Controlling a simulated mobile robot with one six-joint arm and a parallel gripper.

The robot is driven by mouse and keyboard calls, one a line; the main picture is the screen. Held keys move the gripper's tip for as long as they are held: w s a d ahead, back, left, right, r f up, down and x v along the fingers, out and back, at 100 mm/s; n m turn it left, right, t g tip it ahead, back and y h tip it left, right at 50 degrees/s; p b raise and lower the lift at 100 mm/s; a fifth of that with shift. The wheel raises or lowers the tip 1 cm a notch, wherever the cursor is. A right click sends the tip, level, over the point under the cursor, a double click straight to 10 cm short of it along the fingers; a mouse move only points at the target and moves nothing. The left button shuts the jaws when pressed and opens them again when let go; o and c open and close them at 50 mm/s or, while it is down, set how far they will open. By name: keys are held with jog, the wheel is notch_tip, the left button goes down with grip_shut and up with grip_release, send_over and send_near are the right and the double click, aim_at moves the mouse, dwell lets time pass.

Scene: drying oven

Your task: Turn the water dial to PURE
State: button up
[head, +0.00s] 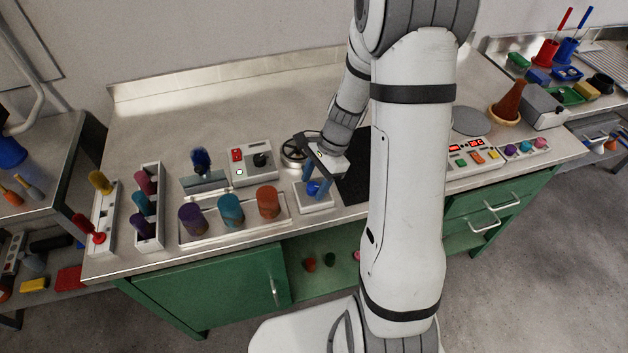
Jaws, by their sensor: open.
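A blue knob (313,188) sits on a small white base (317,204) near the front edge of the bench, and I take it to be the water dial. No PURE mark or other lettering is readable at this size. My gripper (315,179) is open and points down at the blue knob, with its blue fingers close around or just above it. I cannot tell whether they touch it. My gripper and its fingers hide part of the knob, so its setting is unclear.
A control box (251,167) with a black knob and red buttons stands left of my gripper, beside a round black handwheel (293,149). A tray (184,236) with purple, teal and orange cylinders is at the front left. A dark plate (352,188) lies right of the gripper.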

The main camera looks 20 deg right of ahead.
jog(key=v, duration=0.7)
jog(key=shift+r, duration=0.35)
jog(key=shift+d, duration=0.15)
jog(key=s+a+r+n+t+h, duration=0.3)
jog(key=s+r+n+t+h, duration=0.1)
jog(key=s+r+n, duration=0.8)
jog(key=s+n, duration=0.3)
